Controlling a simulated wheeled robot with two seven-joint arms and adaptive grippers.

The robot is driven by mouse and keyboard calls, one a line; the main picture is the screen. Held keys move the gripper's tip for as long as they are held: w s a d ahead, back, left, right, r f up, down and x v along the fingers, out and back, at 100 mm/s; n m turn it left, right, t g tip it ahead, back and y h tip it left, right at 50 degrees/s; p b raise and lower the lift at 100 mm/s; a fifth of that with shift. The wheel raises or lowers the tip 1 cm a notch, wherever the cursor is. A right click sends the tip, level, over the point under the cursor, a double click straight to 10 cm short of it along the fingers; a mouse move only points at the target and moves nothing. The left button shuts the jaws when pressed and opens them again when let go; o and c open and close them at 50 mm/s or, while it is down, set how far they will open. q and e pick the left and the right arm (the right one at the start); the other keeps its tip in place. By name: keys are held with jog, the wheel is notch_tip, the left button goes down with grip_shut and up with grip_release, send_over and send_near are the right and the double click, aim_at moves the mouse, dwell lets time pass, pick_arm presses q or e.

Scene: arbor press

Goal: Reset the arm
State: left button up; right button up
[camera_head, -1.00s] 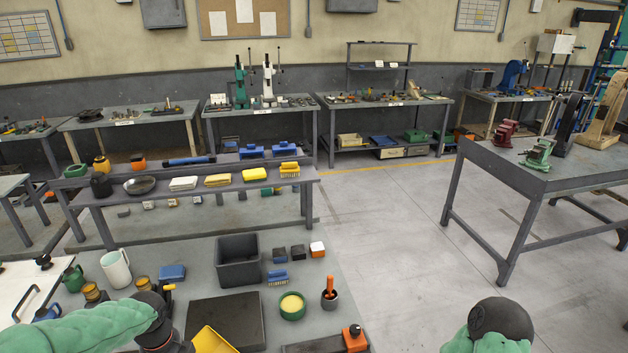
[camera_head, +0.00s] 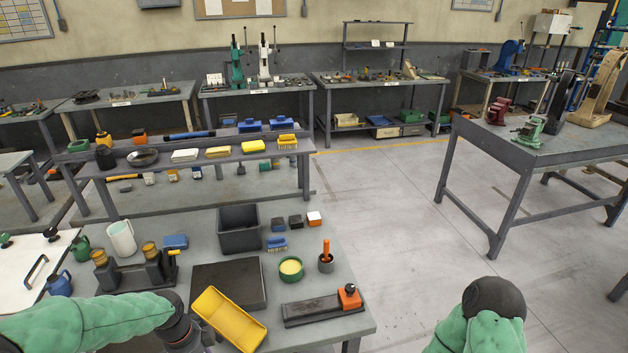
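My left arm (camera_head: 95,322) comes in from the left at the bottom. Its dark joint (camera_head: 175,318) is beside a yellow tray, and the part beyond it is cut off by the lower edge. My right arm (camera_head: 478,335) shows at the bottom right with a dark rounded joint (camera_head: 495,299) over the floor. No fingertips of either gripper are in view. A green arbor press (camera_head: 237,68) and a white arbor press (camera_head: 264,62) stand upright on the far bench (camera_head: 215,93).
A bench with vises (camera_head: 528,130) stands right. Floor between is clear.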

pick_arm(q)
jog(key=s+d+f+n+h+b, duration=0.1)
jog(key=s+d+f+n+b, duration=0.2)
jog(key=d+f+n, duration=0.3)
jog(key=s+d+f+n+h+b, duration=0.1)
jog(key=s+d+f+n+b, duration=0.2)
jog(key=f, duration=1.2)
jog(key=s+d+f+n+b, duration=0.3)
jog(key=s+d+f+n, duration=0.2)
jog(key=d+f+n, duration=0.3)
jog(key=shift+s+d+f+n+h, duration=0.4)
jog(key=shift+f+n, duration=1.15)
jog(key=shift+n, duration=1.65)
jog(key=shift+w, duration=0.1)
